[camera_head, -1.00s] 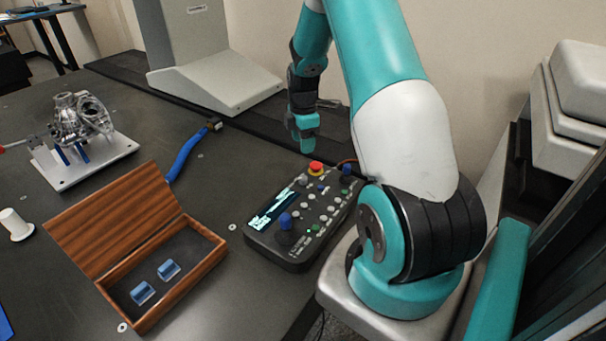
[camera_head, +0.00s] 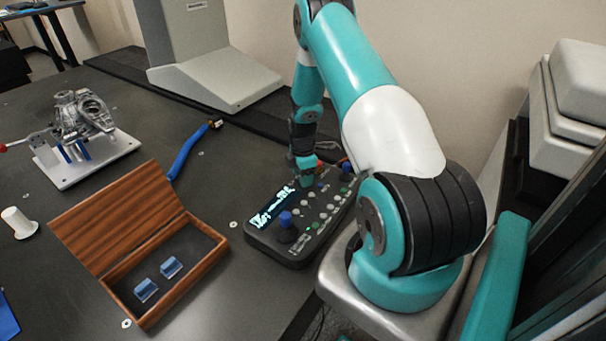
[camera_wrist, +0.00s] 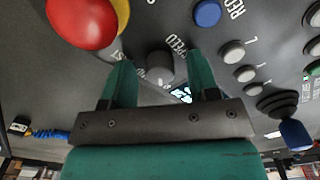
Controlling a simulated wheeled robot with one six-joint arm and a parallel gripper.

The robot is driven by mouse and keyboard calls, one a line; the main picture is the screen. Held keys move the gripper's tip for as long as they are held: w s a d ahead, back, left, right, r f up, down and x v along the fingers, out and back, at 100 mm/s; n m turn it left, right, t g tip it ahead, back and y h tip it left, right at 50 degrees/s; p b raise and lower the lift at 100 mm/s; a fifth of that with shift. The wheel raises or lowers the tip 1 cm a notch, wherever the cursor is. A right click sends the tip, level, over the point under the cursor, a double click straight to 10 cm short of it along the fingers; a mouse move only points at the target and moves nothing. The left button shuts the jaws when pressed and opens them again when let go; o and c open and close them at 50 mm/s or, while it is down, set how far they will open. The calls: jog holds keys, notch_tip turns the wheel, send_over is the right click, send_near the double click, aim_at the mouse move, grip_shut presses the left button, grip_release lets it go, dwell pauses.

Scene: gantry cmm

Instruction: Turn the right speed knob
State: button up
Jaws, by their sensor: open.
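The grey speed knob (camera_wrist: 160,65) is a short round cylinder on the dark control panel, with partly visible "SPEED" lettering beside it in the wrist view. My gripper (camera_wrist: 161,72) is open, with one teal finger on either side of the knob. A gap shows on both sides; I cannot tell how far down the fingertips reach. In the head view my gripper (camera_head: 304,186) points down at the far part of the control panel (camera_head: 268,246) and hides the knob there.
A red emergency stop (camera_wrist: 82,20) on a yellow collar is close to the left finger. A blue button (camera_wrist: 207,13) and several grey buttons lie to the right. A blue-topped joystick (camera_head: 286,219) stands on the panel's near end. An open wooden box (camera_head: 190,275) is left of the panel.

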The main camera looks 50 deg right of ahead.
jog(key=c, duration=0.9)
jog(key=shift+m, duration=0.4)
jog(key=m+b, duration=0.1)
jog(key=m, duration=0.2)
jog(key=shift+m+b, duration=0.35)
jog(key=shift+m, duration=0.05)
jog(key=m+b, duration=0.1)
jog(key=m, duration=0.4)
jog(key=shift+m, duration=0.3)
jog(key=m+b, duration=0.1)
jog(key=m, duration=0.4)
jog(key=shift+w+d, duration=0.1)
jog(key=m, duration=0.4)
jog(key=shift+m+b, duration=0.3)
jog(key=shift+m, duration=0.1)
jog(key=shift+r, duration=0.1)
